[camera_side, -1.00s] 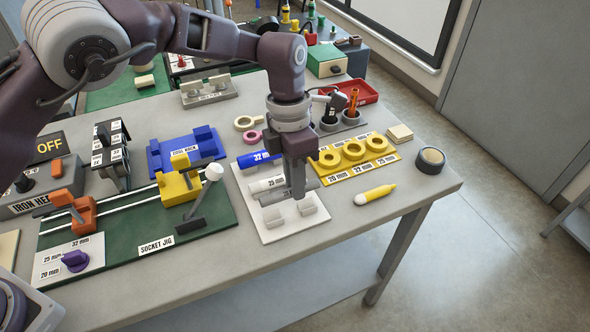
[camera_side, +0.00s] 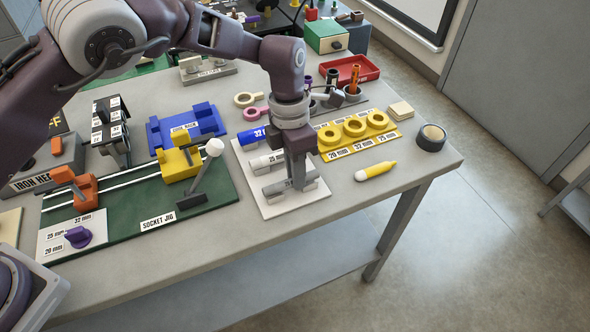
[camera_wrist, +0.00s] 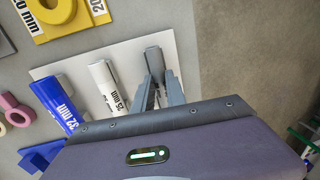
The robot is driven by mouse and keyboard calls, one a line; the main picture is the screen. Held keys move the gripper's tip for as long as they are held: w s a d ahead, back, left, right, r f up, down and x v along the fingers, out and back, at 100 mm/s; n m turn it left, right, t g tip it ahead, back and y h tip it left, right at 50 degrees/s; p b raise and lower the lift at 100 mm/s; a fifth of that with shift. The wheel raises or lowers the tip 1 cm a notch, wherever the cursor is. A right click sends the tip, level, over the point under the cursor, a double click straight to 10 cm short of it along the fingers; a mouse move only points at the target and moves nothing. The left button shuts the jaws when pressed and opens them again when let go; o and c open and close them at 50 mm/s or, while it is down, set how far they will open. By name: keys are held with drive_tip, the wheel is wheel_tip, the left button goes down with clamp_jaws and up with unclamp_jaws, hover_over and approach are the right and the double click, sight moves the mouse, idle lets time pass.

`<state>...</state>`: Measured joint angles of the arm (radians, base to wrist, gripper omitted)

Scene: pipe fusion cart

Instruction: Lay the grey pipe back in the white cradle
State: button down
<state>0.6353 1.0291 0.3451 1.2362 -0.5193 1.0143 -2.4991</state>
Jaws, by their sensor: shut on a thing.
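The white cradle (camera_side: 305,208) lies flat on the bench and also shows in the wrist view (camera_wrist: 190,60). The fingers show in the wrist view (camera_wrist: 158,92). The clips under the pipe are mostly hidden, so I cannot tell if it is fully seated. A blue 32 mm pipe (camera_side: 252,137) and a white 25 mm pipe (camera_side: 260,163) lie behind it.
A yellow ring plate (camera_side: 368,145) and a yellow marker (camera_side: 376,171) lie right of the cradle. The green socket jig (camera_side: 140,205), with an upright white-knobbed lever (camera_side: 214,148), stands on the left. The bench's front edge is close. Bare bench shows around the black tape roll (camera_side: 431,137).

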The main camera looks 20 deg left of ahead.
drive_tip(key=shift+s+f, duration=0.2)
drive_tip(key=shift+f, duration=0.25)
drive_tip(key=c, duration=1.3)
unclamp_jaws()
drive_tip(key=shift+a, duration=0.1)
drive_tip(key=r, duration=0.5)
drive_tip(key=w+r, duration=0.1)
drive_tip(key=r, duration=0.2)
drive_tip(key=shift+a, duration=0.2)
drive_tip(key=s+a+r+m+t, duration=0.1)
drive_tip(key=s+a+r+m, duration=0.25)
drive_tip(key=a+r, duration=0.2)
drive_tip(key=s+a+r+m+t+h, duration=0.1)
drive_tip(key=s+a+r+m, duration=0.2)
drive_tip(key=a+r+m, duration=0.3)
drive_tip(key=s+a+r+m+t, duration=0.1)
drive_tip(key=s+a+r+m, duration=0.25)
drive_tip(key=r, duration=0.35)
drive_tip(key=s+a+m+t, duration=0.1)
drive_tip(key=s+a+m, duration=0.2)
drive_tip(key=s, duration=0.3)
drive_tip(key=s+a+f+m+t+y, duration=0.1)
drive_tip(key=s+a+m, duration=0.2)
drive_tip(key=s+m, duration=0.3)
drive_tip(key=s+a+m+t+y, duration=0.1)
drive_tip(key=s+a+m, duration=0.2)
drive_tip(key=s+m, duration=0.2)
drive_tip(key=shift+s+a+f+t, duration=0.3)
drive_tip(key=shift+s+a+f, duration=0.1)
drive_tip(key=shift+s, duration=0.15)
